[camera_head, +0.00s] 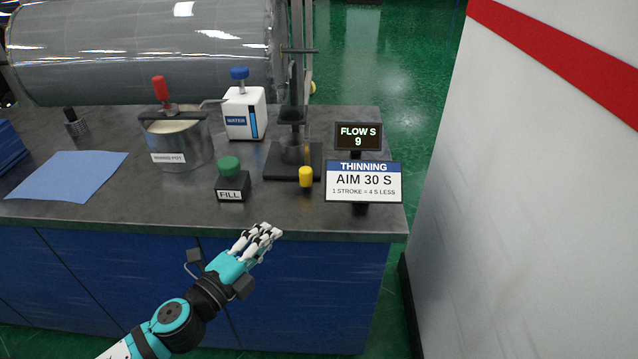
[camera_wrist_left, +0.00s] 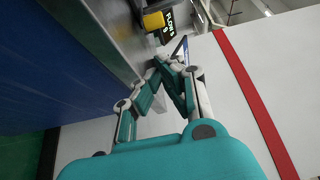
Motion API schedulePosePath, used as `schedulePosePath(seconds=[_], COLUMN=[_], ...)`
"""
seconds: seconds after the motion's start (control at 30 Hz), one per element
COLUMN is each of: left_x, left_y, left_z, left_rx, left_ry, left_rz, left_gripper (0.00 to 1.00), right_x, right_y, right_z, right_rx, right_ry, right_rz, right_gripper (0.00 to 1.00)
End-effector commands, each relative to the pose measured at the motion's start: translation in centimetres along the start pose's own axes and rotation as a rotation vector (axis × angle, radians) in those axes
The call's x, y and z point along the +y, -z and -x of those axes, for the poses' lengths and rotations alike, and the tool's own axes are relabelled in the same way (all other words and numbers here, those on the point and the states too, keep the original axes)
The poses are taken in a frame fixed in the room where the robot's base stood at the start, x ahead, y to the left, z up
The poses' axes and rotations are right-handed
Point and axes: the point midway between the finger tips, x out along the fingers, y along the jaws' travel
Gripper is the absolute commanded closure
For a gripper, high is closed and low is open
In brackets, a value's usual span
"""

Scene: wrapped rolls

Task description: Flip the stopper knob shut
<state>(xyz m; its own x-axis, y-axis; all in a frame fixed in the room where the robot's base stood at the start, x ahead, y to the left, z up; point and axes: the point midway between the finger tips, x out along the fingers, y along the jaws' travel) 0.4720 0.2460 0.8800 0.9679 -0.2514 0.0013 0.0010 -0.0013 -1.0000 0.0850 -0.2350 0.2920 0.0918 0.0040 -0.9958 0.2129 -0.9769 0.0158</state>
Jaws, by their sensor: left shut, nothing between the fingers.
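A small yellow knob (camera_head: 306,175), which looks like the stopper knob, is at the front of a dark stand (camera_head: 285,162) on the bench. It also shows at the top of the left wrist view (camera_wrist_left: 153,20), beside the bench edge. I cannot tell its exact position. My left gripper (camera_head: 268,231) is shut and empty, in front of the bench's front edge, below and left of the knob and apart from it. Its fingers show closed together in the left wrist view (camera_wrist_left: 178,66). My right gripper is not in view.
On the bench (camera_head: 110,214) stand a green FILL button (camera_head: 230,166), a binder pot (camera_head: 180,146) with a red handle, and a white WATER box (camera_head: 244,112). A THINNING sign (camera_head: 363,182) stands right of the knob, below a FLOW S 9 display (camera_head: 358,136).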

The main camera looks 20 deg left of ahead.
Motion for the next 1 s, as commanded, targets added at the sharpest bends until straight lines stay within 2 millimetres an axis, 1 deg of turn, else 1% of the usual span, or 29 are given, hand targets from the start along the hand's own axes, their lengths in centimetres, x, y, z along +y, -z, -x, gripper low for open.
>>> schedulePosePath(seconds=[0.03, 0.1, 0.37, 0.5, 0.7, 0.8, 0.9, 1.0], left_x=[-0.4, -0.5, -0.5, -0.4, -0.1, -0.1, -0.1, 0.0], left_y=[-0.1, -0.1, -0.1, -0.1, 0.0, 0.0, 0.0, 0.0], left_z=[-0.8, -2.1, -7.5, -10.6, -14.8, -16.4, -17.7, -18.4], left_rx=[0.0, -0.001, -0.001, -0.001, -0.001, -0.001, -0.001, 0.0], left_ry=[0.003, 0.004, 0.004, 0.003, 0.002, 0.001, 0.002, 0.0], left_rz=[-0.002, -0.003, -0.002, -0.002, -0.001, -0.003, -0.001, -0.001], left_gripper=[1.0, 1.0, 1.0, 1.0, 1.0, 1.0, 1.0, 1.0], right_x=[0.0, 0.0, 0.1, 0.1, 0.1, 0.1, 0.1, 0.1], right_y=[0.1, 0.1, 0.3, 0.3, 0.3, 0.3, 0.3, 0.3], right_z=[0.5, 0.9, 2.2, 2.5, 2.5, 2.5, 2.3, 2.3], right_rx=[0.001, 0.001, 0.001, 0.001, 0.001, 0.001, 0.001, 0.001], right_ry=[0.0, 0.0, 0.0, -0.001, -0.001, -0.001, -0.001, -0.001], right_rz=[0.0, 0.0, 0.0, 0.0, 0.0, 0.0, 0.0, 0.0], right_gripper=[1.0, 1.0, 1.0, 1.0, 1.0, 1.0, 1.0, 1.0])
